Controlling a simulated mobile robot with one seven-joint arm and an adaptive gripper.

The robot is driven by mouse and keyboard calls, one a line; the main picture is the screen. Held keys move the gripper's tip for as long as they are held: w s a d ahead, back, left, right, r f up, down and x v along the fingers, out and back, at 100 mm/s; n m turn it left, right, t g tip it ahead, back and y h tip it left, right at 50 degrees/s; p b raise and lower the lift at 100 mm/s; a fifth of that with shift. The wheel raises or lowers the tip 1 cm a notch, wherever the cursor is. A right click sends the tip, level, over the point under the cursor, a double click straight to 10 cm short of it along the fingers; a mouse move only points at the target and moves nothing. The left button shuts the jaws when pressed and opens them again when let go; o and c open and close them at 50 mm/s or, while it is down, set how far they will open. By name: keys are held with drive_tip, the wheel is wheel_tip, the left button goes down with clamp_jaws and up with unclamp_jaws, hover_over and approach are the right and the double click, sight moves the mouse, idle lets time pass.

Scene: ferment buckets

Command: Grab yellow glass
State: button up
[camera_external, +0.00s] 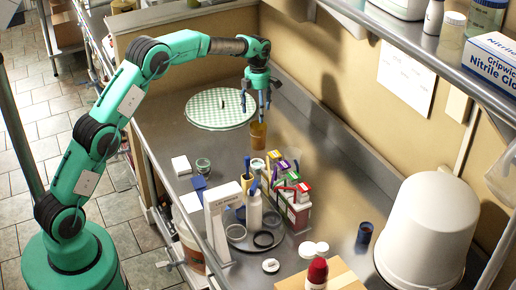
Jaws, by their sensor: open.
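The yellow glass (258,138) is a small amber cup standing upright on the steel counter, near the middle of the view. My gripper (257,107) points down close above the glass, with its blue-grey fingers spread open. In this view one fingertip reaches the height of the glass's rim. I cannot tell whether it touches the rim or is in front of or behind it. No object shows between the fingers.
A round green-checked board (220,109) lies behind the glass. Small coloured cartons (290,197), a white bottle (254,210) and a small jar (203,166) stand nearer. A large white bucket (428,225) is at right. A shelf (420,45) overhangs the right side.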

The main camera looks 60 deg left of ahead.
sight(258, 137)
drive_tip(key=shift+f+b, duration=0.8)
drive_tip(key=shift+f, duration=3.5)
drive_tip(key=shift+w+f+b, duration=0.2)
drive_tip(key=shift+f+b, duration=0.55)
drive_tip(key=shift+f, duration=1.85)
drive_tip(key=c, duration=1.5)
